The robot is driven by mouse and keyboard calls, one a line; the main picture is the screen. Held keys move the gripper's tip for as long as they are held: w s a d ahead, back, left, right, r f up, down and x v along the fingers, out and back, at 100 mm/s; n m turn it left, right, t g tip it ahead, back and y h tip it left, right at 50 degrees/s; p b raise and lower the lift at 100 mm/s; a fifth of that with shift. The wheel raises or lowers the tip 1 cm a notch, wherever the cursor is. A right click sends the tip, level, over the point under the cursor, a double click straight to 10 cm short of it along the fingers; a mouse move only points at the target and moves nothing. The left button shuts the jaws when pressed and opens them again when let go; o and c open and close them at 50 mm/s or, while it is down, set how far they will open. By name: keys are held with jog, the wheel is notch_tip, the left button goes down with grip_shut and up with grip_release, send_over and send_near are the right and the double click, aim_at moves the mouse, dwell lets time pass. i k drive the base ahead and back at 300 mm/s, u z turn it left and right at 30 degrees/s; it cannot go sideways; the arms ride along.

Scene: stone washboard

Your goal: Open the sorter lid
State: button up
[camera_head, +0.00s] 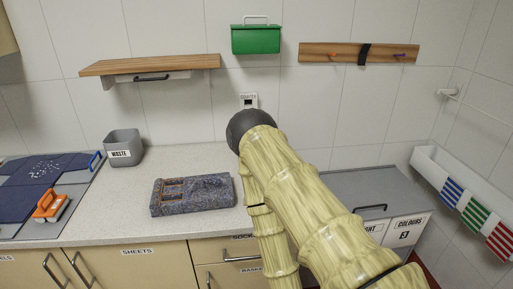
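The sorter (405,232) stands at the right of the worktop, with white front labels; one reads "COLOURS" and another, ending in "NT", is partly covered by my arm. Its flat grey lid (375,184) lies shut, with a dark bar handle (371,208) near the front edge. My pale green, bamboo-patterned arm rises from the bottom right to a black joint and folds back down in front of the worktop. My gripper is not visible, so its distance from the handle cannot be told.
A stone washboard (193,194) lies on the worktop (120,210). A wooden shelf (150,64), green box (255,39) and wall rail (358,52) hang above. A white trough (465,183) holds striped cloths.

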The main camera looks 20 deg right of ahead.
aim_at(377, 193)
jog(key=u, duration=0.05)
jog(key=k, duration=0.45)
jog(key=z, duration=0.65)
jog(key=i, duration=0.3)
jog(key=z, duration=0.85)
jog(key=i, duration=1.15)
jog(key=z, duration=0.35)
